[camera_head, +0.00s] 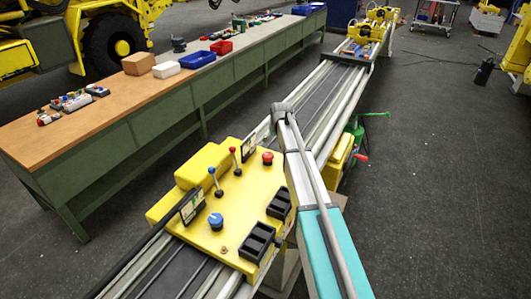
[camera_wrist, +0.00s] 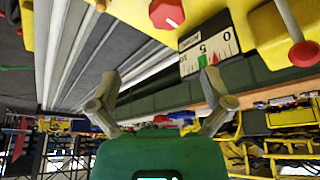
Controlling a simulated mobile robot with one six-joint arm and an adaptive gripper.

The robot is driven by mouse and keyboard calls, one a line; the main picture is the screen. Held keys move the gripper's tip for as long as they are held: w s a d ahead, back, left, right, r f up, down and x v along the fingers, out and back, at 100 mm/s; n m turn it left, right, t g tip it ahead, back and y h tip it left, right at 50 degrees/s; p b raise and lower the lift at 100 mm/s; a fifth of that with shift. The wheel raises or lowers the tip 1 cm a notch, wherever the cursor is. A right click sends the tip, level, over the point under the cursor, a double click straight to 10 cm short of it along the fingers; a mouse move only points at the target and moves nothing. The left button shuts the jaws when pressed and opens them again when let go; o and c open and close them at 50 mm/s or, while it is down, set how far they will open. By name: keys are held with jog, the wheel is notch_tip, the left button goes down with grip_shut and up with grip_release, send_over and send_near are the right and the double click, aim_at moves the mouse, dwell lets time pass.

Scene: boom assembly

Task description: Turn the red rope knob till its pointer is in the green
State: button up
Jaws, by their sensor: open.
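The red rope knob (camera_head: 268,158) sits at the far right corner of the yellow control panel (camera_head: 240,200). In the wrist view the red knob (camera_wrist: 166,14) is at the top edge, partly cut off, with a white pointer line slanting to the lower right. Beside it is an upside-down scale plate (camera_wrist: 207,50) with numbers, a green patch near the 5 and a small red mark. My gripper (camera_wrist: 160,88) is open and empty, apart from the knob, its fingers lower in the picture. In the head view my gripper is hidden by my arm.
A red-balled lever (camera_head: 232,150), a blue-balled lever (camera_head: 211,171) and a blue knob (camera_head: 215,221) stand on the panel near the red knob. Black bins (camera_head: 257,241) sit at its right front. Rails run beyond it. A long workbench (camera_head: 130,100) stands to the left.

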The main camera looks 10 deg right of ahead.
aim_at(268, 154)
jog(key=b+x, duration=0.8)
jog(key=x, duration=0.1)
jog(key=a+b+x, duration=0.1)
jog(key=b+x, duration=0.3)
jog(key=shift+w+f+b, duration=0.15)
jog(key=shift+f+b, duration=0.2)
jog(key=shift+b, duration=0.05)
dwell(0.7)
jog(key=shift+c, duration=0.3)
jog(key=c, duration=0.9)
jog(key=shift+o, duration=0.2)
jog(key=shift+d, duration=0.3)
jog(key=shift+a, duration=0.2)
